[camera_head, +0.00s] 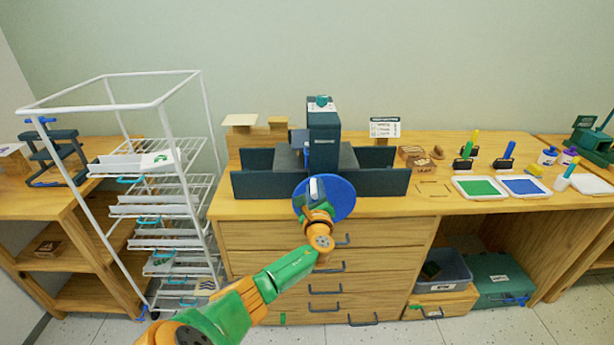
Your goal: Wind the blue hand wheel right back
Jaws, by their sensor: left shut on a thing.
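The blue hand wheel (343,197) is a round disc at the front of a dark press (323,130) on the wooden cabinet. My left gripper (315,190) is in front of the wheel, left of its middle, and shut on it, at a pale grip part. The wrist and gripper hide the wheel's lower left and the exact contact. My right gripper is not in view.
A white wire drying rack (160,110) stands at the left. Green (481,187) and blue (525,186) ink trays lie right of the press, with stamps behind them. Dark panels (382,181) flank the press.

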